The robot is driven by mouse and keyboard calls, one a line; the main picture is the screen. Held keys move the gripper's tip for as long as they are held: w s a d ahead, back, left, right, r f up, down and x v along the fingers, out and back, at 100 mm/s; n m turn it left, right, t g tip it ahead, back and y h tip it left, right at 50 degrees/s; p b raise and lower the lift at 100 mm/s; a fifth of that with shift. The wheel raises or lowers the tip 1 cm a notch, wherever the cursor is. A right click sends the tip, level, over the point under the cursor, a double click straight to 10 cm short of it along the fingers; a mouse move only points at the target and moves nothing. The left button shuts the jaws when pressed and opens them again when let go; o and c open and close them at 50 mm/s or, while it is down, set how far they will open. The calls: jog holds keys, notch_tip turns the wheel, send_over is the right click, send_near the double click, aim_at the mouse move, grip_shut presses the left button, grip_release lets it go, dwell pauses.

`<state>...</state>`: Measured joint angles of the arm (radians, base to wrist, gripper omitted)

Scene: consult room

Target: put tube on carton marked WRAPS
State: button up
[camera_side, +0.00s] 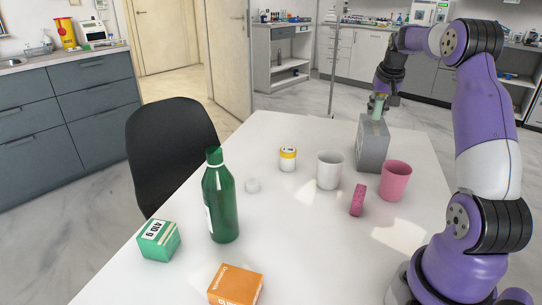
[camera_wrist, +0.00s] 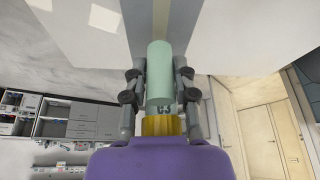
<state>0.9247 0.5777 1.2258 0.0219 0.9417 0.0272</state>
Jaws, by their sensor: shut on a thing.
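A pale green tube (camera_side: 378,104) is held between the fingers of my gripper (camera_side: 382,92), directly above the tall grey carton (camera_side: 372,148) at the far right of the table. Its lower end is at or very near the carton's top; I cannot tell whether it touches. In the wrist view the tube (camera_wrist: 160,72) lies between both fingers of my gripper (camera_wrist: 159,80), with the grey carton's surface (camera_wrist: 110,18) and its tan stripe beyond it. No WRAPS marking is readable on the carton.
A pink cup (camera_side: 396,182), a pink block (camera_side: 357,200) and a white cup (camera_side: 329,172) stand in front of the carton. A yellow-lidded jar (camera_side: 288,159), green bottle (camera_side: 221,205), green box (camera_side: 159,241) and orange box (camera_side: 236,285) stand further left. The table's far edge is close behind the carton.

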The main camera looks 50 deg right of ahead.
jog(key=shift+f, duration=0.4)
jog(key=shift+f, duration=0.1)
jog(key=o, duration=0.9)
jog(key=shift+o, duration=0.2)
jog(key=v, duration=1.2)
jog(key=w+a+n+t+y, duration=0.1)
jog(key=a+n, duration=0.1)
jog(key=a, duration=0.7)
jog(key=w+a+n+t, duration=0.1)
jog(key=w+a+n, duration=0.15)
jog(key=a, duration=0.55)
jog(key=s+a+f+n+y, duration=0.1)
jog(key=s+a+f+n, duration=0.1)
jog(key=a, duration=0.3)
jog(key=s+a+f+n+y, duration=0.1)
jog(key=s+a+f+n, duration=0.1)
jog(key=a, duration=0.4)
jog(key=s+a+f+n+t, duration=0.1)
jog(key=s+a+f+n, duration=0.1)
jog(key=a, duration=0.4)
jog(key=s+f, duration=0.1)
jog(key=s, duration=0.1)
jog(key=shift+s+f+n+y, duration=0.15)
jog(key=shift+s+n+y, duration=0.1)
jog(key=shift+n+y, duration=0.15)
